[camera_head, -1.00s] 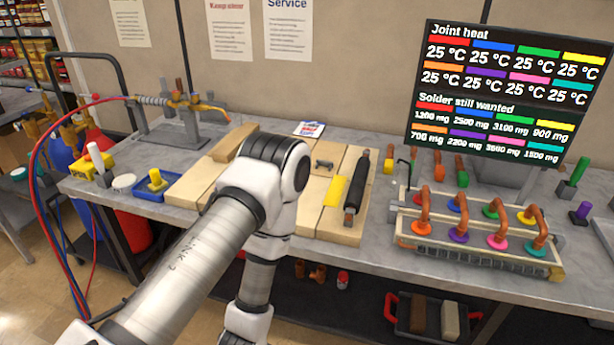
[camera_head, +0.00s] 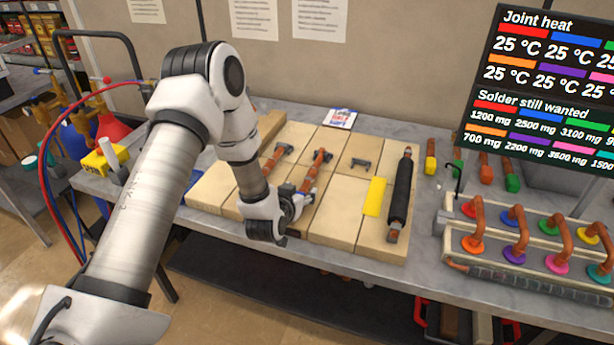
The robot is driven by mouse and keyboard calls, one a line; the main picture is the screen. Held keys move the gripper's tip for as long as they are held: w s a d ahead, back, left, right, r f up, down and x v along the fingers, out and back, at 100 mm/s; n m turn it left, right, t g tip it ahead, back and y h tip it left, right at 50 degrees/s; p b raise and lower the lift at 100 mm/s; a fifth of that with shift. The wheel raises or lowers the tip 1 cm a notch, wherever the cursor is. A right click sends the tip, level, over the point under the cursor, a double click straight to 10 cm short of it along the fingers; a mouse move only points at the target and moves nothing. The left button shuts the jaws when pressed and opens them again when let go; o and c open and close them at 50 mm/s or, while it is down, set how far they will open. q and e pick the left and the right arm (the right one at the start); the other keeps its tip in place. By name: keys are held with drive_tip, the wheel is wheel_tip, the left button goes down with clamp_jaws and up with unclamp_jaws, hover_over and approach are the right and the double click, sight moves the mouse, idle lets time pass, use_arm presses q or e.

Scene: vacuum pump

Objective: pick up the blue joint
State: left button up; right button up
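The blue joint (camera_head: 514,213) is a bent copper pipe with a blue collar, upright in the back row of the joint rack at the right. It stands between the red joint (camera_head: 469,208) and the green joint (camera_head: 546,222). My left gripper (camera_head: 294,208) is low over the pale blocks in the middle of the bench, well left of the rack. It is beside a copper-coloured piece (camera_head: 317,168) with a dark end; I cannot tell whether they touch. Its fingers are too small and overlapped to show whether it is open. My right gripper is out of view.
The front row of the rack (camera_head: 440,225) holds orange (camera_head: 472,243), purple, pink and teal joints. A black rod (camera_head: 401,190) and a yellow strip (camera_head: 376,196) lie between gripper and rack. A display screen (camera_head: 550,95) stands behind the rack. Hoses hang at the left.

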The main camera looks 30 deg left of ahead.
use_arm(q)
drive_tip(key=shift+w+d+f, duration=0.1)
drive_tip(key=shift+w+f, duration=0.3)
drive_tip(key=shift+w, duration=0.25)
drive_tip(key=shift+s+r, duration=0.1)
drive_tip(key=shift+s, duration=0.05)
clamp_jaws()
drive_tip(key=shift+r, duration=0.1)
